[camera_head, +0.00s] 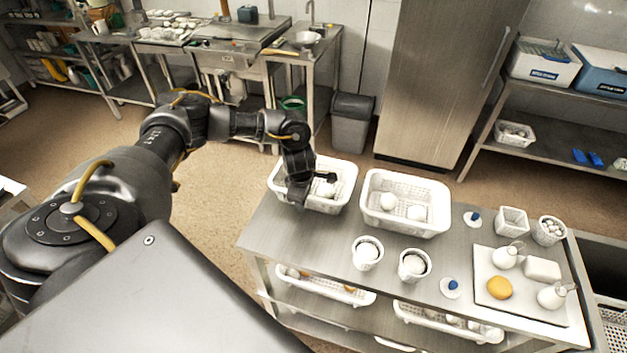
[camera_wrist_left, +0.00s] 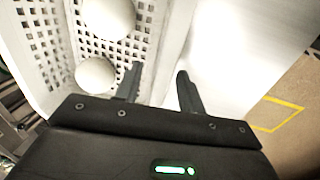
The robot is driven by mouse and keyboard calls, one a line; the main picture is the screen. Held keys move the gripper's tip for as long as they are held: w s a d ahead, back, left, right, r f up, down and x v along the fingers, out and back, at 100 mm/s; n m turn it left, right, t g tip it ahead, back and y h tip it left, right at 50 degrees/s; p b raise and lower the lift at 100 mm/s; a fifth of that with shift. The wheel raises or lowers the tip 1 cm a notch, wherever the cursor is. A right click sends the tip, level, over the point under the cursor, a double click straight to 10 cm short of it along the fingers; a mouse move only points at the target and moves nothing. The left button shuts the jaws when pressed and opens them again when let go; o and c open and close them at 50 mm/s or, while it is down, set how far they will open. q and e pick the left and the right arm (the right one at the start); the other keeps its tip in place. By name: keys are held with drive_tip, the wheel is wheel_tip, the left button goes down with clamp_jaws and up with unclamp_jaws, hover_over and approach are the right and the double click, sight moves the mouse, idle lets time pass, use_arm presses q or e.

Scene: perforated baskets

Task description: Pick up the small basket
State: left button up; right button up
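A white perforated basket (camera_head: 342,204) is at the far left corner of the metal table (camera_head: 262,232), with white round things inside. A similar white basket (camera_head: 440,213) stands to its right, also holding white round things. My left gripper (camera_head: 308,187) reaches down over the left basket. In the left wrist view its two fingers (camera_wrist_left: 160,72) are apart, with the basket's white wall (camera_wrist_left: 172,60) running between them. One finger is on the basket's inner side and the other on its outer side. I cannot tell whether the fingers touch the wall. My right gripper is not visible.
Two white cups (camera_head: 366,253) with round contents stand in front of the baskets. A small square basket (camera_head: 511,221), a round container (camera_head: 549,231) and a tray (camera_head: 486,262) with jugs are at the right. More baskets (camera_head: 322,288) sit on the lower shelf.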

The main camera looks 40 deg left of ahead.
use_arm(q)
clamp_jaws()
drive_tip(key=shift+r, duration=0.1)
idle(0.3)
drive_tip(key=shift+w+r+b, duration=0.1)
drive_tip(key=shift+r+b, duration=0.55)
drive_tip(key=shift+b, duration=0.05)
drive_tip(key=s+d+r, duration=0.3)
drive_tip(key=s+r, duration=0.2)
drive_tip(key=s, duration=0.1)
drive_tip(key=s+d+r, duration=0.2)
drive_tip(key=s+r, duration=0.4)
drive_tip(key=s, duration=0.1)
drive_tip(key=shift+d+r+b, duration=0.25)
drive_tip(key=shift+d+b, duration=0.15)
drive_tip(key=shift+b, duration=0.05)
